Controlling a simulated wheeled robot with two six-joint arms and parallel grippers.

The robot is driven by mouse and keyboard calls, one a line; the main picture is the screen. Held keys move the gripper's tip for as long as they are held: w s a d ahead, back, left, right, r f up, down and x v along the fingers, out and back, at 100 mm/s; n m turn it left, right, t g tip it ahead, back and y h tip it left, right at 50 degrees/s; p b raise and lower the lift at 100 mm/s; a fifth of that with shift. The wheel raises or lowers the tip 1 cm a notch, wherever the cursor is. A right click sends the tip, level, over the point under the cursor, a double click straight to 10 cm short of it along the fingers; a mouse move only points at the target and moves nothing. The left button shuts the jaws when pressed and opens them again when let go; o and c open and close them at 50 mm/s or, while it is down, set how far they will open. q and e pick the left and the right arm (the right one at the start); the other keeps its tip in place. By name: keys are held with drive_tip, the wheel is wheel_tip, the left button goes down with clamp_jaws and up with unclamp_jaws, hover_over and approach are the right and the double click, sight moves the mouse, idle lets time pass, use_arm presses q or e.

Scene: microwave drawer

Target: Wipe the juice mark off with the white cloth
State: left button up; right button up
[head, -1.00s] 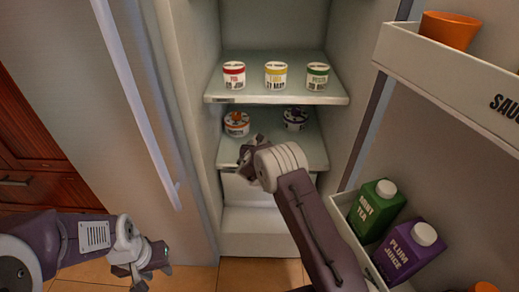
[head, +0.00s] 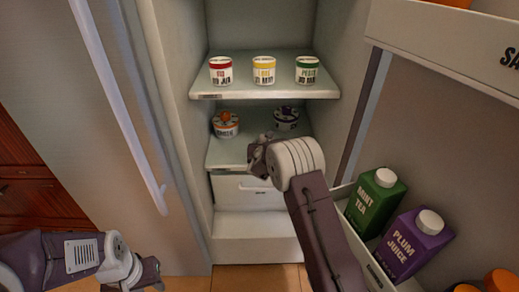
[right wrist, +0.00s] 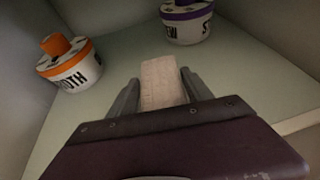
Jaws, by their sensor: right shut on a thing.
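The white cloth (right wrist: 160,84) shows pale pinkish between the two grey fingers of my right gripper (right wrist: 155,95) in the right wrist view. The gripper is shut on it, over the lower fridge shelf (right wrist: 115,78). I cannot tell whether the cloth touches the shelf. In the head view my right gripper (head: 259,158) is at that shelf's front part, and the cloth is hidden. I see no juice mark; the gripper and wrist cover part of the shelf. My left gripper (head: 150,275) is at the bottom left, partly cut off, outside the fridge.
An orange-topped tub (right wrist: 70,62) and a purple-lidded tub (right wrist: 187,20) stand behind the cloth, left and right. Several tubs stand on the upper shelf (head: 265,90). A white drawer (head: 235,192) is below. The door at right holds a green carton (head: 374,205) and purple carton (head: 413,245).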

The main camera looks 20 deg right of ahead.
drive_tip(key=shift+d, duration=0.2)
drive_tip(key=b, duration=0.1)
drive_tip(key=d+b, duration=0.2)
drive_tip(key=shift+s+d+f, duration=0.25)
drive_tip(key=shift+s+f, duration=0.05)
drive_tip(key=shift+s, duration=0.1)
drive_tip(key=shift+s+d+b, duration=0.1)
drive_tip(key=shift+d+b, duration=0.15)
drive_tip(key=shift+b, duration=0.1)
drive_tip(key=shift+r, duration=0.15)
